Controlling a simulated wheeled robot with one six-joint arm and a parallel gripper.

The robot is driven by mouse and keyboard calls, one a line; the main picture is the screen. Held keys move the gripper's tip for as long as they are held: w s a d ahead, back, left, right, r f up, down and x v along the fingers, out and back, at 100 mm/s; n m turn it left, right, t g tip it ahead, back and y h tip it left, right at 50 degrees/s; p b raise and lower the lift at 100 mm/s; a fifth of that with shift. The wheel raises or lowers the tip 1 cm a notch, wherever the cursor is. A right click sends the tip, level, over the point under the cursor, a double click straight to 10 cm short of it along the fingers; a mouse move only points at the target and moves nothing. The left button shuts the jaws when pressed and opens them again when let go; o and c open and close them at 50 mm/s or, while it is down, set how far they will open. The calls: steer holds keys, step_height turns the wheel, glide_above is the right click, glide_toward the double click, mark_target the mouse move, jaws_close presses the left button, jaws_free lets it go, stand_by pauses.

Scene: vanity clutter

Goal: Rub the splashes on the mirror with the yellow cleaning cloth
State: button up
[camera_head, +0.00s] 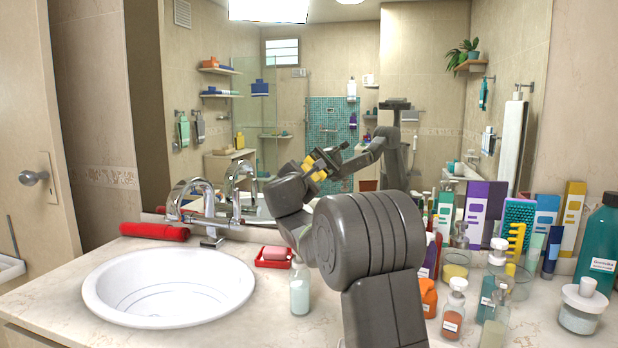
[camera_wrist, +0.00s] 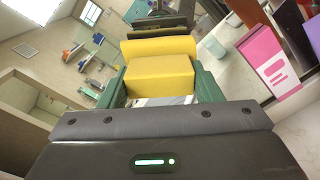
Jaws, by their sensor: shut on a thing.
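The yellow cleaning cloth (camera_wrist: 160,78) is a folded block between the green fingers of my gripper (camera_wrist: 160,88), which is shut on it. A second yellow shape and dark gripper parts just beyond it look like their reflection. In the head view the large mirror (camera_head: 335,70) fills the back wall. My arm reaches toward it above the counter, and its wrist partly hides the gripper. Small yellow patches (camera_head: 314,170) show there; I cannot tell cloth from reflection. Cloth and mirror look close, but contact is unclear. I cannot make out the splashes.
A white basin (camera_head: 168,285) with a chrome tap (camera_head: 210,215) lies left. A red rolled towel (camera_head: 155,231), a soap dish (camera_head: 272,262) and a clear bottle (camera_head: 300,288) stand near. Bottles, boxes and a teal bottle (camera_head: 597,240) crowd the right counter. The front counter is fairly clear.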

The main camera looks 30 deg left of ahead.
steer(key=shift+b+v, duration=0.95)
steer(key=shift+v, duration=1.5)
steer(key=shift+r, duration=0.15)
steer(key=b+v, duration=0.1)
steer(key=v, duration=0.2)
